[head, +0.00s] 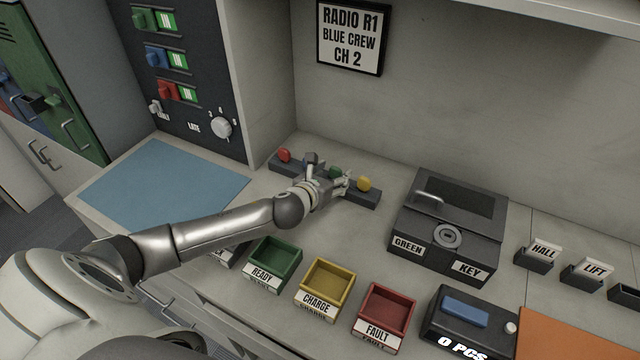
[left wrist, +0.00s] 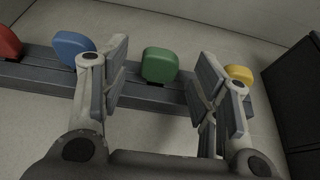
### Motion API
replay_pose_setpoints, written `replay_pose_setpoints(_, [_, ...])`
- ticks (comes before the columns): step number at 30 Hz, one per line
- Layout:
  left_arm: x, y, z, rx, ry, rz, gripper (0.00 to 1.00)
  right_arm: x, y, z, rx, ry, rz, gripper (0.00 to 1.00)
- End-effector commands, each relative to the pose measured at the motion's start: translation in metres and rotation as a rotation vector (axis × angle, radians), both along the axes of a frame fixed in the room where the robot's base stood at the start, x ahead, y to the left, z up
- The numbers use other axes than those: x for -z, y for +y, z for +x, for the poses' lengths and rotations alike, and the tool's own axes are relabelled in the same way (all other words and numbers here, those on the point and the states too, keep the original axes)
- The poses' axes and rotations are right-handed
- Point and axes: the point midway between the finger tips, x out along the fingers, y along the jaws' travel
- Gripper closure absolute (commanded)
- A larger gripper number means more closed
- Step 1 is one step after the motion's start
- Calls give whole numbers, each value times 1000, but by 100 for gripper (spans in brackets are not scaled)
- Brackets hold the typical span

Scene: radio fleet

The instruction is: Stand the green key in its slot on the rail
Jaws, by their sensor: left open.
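The green key (left wrist: 160,65) stands upright on the dark rail (left wrist: 40,75), between the blue key (left wrist: 75,48) and the yellow key (left wrist: 239,74). In the head view the green key (head: 336,172) shows partly behind my left gripper (head: 328,174). My left gripper (left wrist: 163,75) is open, with one finger on each side of the green key and a visible gap to both. The red key (head: 284,155) stands at the rail's left end. The blue key is mostly hidden in the head view. My right gripper is not in view.
Green (head: 273,262), yellow (head: 325,287) and red (head: 384,315) trays stand in front of the rail. A dark box labelled GREEN KEY (head: 445,228) is to its right. A blue mat (head: 160,185) lies clear at left.

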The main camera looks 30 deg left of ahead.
Motion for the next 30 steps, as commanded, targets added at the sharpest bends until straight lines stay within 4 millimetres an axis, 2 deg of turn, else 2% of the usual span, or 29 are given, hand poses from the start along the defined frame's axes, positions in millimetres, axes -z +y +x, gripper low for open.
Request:
replay_pose_setpoints(12, [-25,-4,-61,3,1,2,44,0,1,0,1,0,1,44])
replay_pose_setpoints(18, [-35,-5,-86,2,1,2,44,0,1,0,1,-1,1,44])
replay_pose_setpoints(24, [-41,-5,-98,1,-1,2,44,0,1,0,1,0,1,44])
replay_pose_setpoints(30, [-42,-6,-99,1,-1,1,44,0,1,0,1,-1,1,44])
